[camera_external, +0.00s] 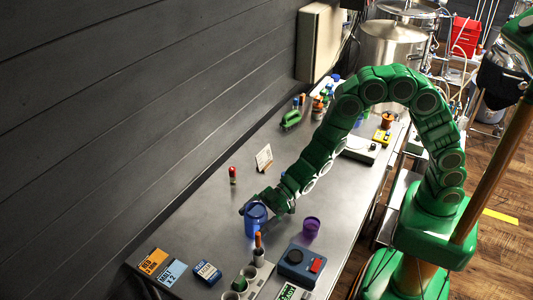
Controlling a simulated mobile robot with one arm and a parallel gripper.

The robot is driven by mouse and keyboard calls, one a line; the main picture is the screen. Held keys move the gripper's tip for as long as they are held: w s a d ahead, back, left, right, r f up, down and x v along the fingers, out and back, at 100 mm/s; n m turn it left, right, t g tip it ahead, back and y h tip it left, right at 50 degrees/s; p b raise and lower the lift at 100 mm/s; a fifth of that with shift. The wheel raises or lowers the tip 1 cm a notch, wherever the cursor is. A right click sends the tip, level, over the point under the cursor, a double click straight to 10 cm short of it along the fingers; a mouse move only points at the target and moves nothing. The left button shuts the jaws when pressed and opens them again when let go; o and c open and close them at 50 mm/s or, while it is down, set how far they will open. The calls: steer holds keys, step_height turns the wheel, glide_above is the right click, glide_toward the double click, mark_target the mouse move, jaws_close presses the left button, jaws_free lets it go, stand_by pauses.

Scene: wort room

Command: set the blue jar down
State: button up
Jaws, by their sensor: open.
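The blue jar (255,226) stands upright on the grey metal bench (200,232), near its middle. My green gripper (264,205) is open and sits right at the jar's upper part, reaching in from the upper right. A small part of a finger seems to show at the jar's left edge. At this size I cannot tell whether the fingers touch the jar.
A purple cup (311,227) stands just right of the jar. A blue box with a red part (300,264) and a white rack (247,280) are in front. A red-topped vial (232,175) and a small card (264,158) stand behind. The bench left of the jar is clear.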

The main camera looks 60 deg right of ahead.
steer(key=v, duration=1.2)
